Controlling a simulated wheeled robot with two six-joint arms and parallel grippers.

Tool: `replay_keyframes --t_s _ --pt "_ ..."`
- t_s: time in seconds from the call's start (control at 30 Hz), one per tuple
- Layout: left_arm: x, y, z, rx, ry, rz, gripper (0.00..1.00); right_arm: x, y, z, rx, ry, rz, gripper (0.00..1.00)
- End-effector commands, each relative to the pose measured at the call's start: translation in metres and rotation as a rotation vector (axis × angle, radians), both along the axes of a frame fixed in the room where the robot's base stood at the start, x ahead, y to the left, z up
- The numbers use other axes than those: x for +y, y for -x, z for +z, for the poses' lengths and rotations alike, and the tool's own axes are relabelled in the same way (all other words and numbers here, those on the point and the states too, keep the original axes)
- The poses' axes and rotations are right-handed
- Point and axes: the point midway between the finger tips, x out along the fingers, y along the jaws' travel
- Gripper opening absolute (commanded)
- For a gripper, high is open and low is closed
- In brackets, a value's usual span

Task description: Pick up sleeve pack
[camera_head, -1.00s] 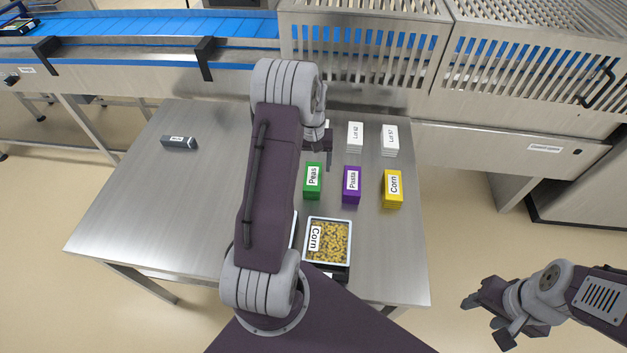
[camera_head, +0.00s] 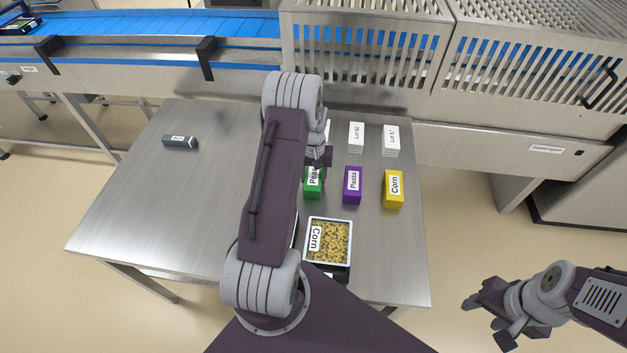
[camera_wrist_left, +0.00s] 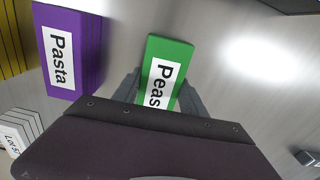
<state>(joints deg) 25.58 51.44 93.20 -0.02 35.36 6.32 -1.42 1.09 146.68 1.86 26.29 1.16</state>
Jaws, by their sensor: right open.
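The green Peas sleeve pack (camera_head: 312,191) stands on the steel table, partly covered by my left gripper (camera_head: 319,160) in the head view. In the left wrist view, the Peas pack (camera_wrist_left: 166,62) lies between the two spread fingers of my left gripper (camera_wrist_left: 160,92), one on each side. Whether the fingers touch it cannot be told. The purple Pasta pack (camera_head: 352,187) and yellow Corn pack (camera_head: 393,190) stand to its right. The Pasta pack (camera_wrist_left: 72,50) also shows in the left wrist view. My right gripper (camera_head: 483,312) is open and empty, off the table's right side.
White Lot stacks (camera_head: 356,138) stand behind the packs. A tray of corn (camera_head: 343,262) sits near the table's front edge. A dark labelled object (camera_head: 180,142) lies at the left. The table's left part (camera_head: 150,205) is mostly clear. The conveyor and slatted machine stand behind.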

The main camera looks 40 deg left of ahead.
Motion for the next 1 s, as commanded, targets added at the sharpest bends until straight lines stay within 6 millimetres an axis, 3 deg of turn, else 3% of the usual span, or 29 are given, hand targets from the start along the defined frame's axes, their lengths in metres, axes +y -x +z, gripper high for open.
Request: replay_keyframes --t_s 0.03,0.07,0.37,0.63,1.0 --pt "0.0 0.0 0.0 0.0 0.0 0.0 0.09 0.0 0.0 0.0 0.0 0.0 0.0 0.51" --pt "0.0 0.0 0.0 0.0 0.0 0.0 0.0 0.0 0.0 0.0 0.0 0.0 0.0 0.51" --pt "0.0 -0.001 0.004 -0.002 -0.001 0.0 0.0 0.0 0.0 0.0 0.0 0.0 0.0 0.51" --pt "0.0 -0.001 0.044 -0.005 -0.002 0.0 0.0 0.0 0.0 0.001 0.0 0.0 0.0 0.51" --pt "-0.065 0.056 0.093 -0.004 -0.001 -0.003 0.0 0.0 0.0 -0.002 0.0 0.0 0.0 0.51"
